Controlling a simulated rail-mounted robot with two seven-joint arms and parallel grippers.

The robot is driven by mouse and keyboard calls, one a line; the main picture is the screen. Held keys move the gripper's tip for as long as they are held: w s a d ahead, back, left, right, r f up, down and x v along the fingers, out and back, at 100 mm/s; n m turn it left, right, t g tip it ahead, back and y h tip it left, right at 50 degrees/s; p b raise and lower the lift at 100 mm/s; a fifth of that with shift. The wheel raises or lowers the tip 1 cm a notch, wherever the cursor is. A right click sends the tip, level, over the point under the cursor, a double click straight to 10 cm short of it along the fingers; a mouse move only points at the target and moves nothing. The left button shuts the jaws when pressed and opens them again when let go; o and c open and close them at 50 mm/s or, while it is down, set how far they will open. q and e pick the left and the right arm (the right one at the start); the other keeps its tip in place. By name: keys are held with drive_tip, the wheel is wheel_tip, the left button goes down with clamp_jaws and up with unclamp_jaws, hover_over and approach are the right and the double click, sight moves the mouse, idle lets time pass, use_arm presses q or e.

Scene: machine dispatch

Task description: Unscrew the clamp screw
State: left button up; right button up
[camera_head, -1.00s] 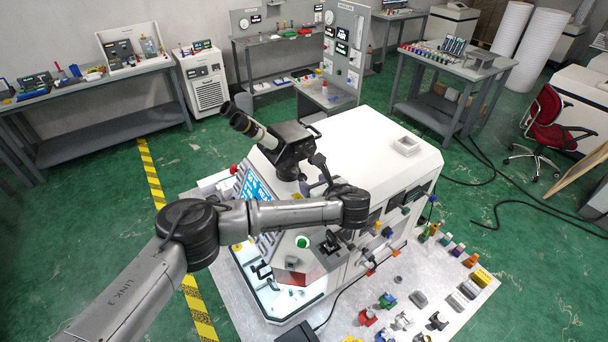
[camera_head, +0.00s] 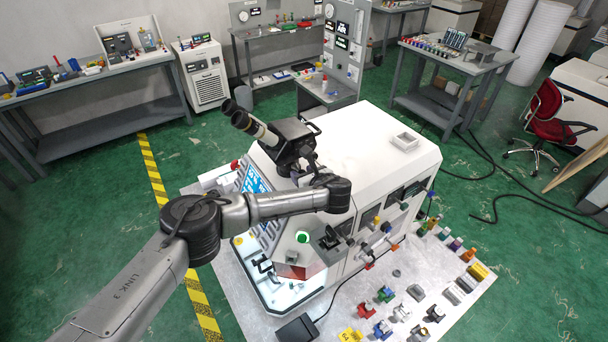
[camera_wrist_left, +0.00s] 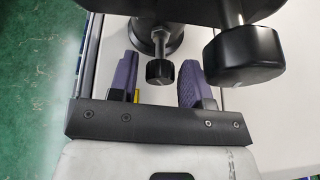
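The clamp screw looks to be the small black knob on a metal shank (camera_wrist_left: 160,71) in the left wrist view. It hangs from the dark body of the microscope (camera_head: 284,137), which stands on the white machine in the head view. My left gripper (camera_wrist_left: 158,75) is open, with one purple-grey finger on each side of the small knob and visible gaps between. In the head view my left gripper (camera_head: 306,170) is at the microscope's base, small and partly hidden by my wrist. The screw cannot be made out there. My right gripper is not in view.
A larger black knob (camera_wrist_left: 243,58) sits just right of my right-hand finger in the wrist view. The white machine (camera_head: 375,135) has a lit screen (camera_head: 255,185) on its left face. Several coloured parts lie on the pale floor plate (camera_head: 350,312) in front.

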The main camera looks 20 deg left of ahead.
use_arm(q)
drive_tip(key=c, duration=0.7)
drive_tip(key=n+t+h, duration=0.1)
drive_tip(key=n+t, duration=0.1)
drive_tip(key=n, duration=0.1)
drive_tip(key=shift+s, duration=0.1)
drive_tip(key=shift+a+n+t+b, duration=0.1)
drive_tip(key=shift+n+t+b, duration=0.45)
drive_tip(key=shift+n, duration=0.25)
drive_tip(key=o, duration=0.9)
drive_tip(key=shift+s, duration=0.1)
